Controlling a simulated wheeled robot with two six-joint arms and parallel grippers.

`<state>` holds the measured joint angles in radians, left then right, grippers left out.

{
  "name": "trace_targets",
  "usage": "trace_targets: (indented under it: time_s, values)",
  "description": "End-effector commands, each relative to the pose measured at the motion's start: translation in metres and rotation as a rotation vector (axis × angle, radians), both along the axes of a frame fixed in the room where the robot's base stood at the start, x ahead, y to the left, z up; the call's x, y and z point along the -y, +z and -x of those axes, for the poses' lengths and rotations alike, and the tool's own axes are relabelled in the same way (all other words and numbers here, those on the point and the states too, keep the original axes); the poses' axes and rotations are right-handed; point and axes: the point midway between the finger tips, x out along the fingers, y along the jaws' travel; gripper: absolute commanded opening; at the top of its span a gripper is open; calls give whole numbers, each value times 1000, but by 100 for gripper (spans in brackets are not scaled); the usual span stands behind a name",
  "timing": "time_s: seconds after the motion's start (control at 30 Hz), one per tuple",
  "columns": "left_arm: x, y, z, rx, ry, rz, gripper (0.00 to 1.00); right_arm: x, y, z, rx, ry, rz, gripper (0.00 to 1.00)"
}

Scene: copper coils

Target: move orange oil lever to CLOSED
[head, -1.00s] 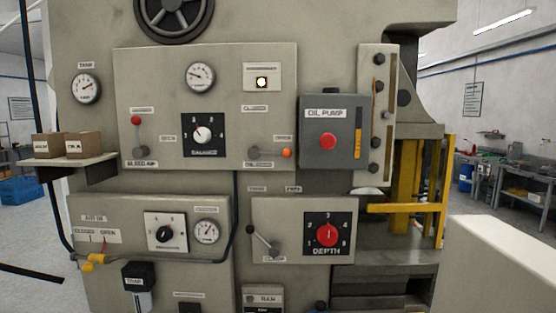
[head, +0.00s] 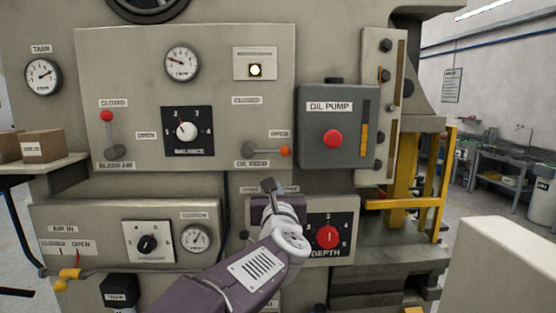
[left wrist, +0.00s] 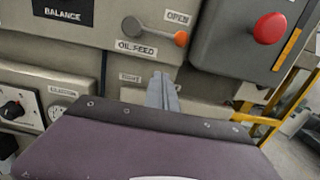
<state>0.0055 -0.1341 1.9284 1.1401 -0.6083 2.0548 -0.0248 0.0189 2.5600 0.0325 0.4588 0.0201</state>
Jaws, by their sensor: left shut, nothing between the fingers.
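The orange oil lever (head: 285,151) is on the upper panel, above the "OIL FEED" label. Its grey arm runs level to the right from its pivot, and its orange knob is just below the "OPEN" label (head: 279,134). In the left wrist view the lever (left wrist: 181,39) points right and slightly down. A small label (head: 247,100) above the pivot is too blurred to read. My left gripper (head: 268,184) is shut and empty, below the lever and apart from it. In the left wrist view its fingertips (left wrist: 161,78) are below the knob. My right gripper is not in view.
The oil pump box (head: 336,132) with a red button juts out right of the lever. The balance dial (head: 187,131) is to the left. A red-knobbed bleed air lever (head: 108,130) stands upright further left. The depth dial (head: 327,236) is partly behind my left arm.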

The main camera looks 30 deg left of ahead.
Motion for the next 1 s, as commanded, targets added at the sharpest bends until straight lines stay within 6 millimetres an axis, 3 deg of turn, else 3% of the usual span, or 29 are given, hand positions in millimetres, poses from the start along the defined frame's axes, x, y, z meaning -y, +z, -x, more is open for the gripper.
trace_targets:
  time_s: [0.27,0.67,0.8,1.0]
  values:
    - [-7,1,-13,-5,0,-3,0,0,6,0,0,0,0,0]
    - [-52,8,-86,-8,-1,-3,0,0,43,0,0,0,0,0]
    - [-54,34,-90,-4,-3,-2,0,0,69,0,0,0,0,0]
    - [-56,44,-92,-5,-3,-2,0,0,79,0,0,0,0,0]
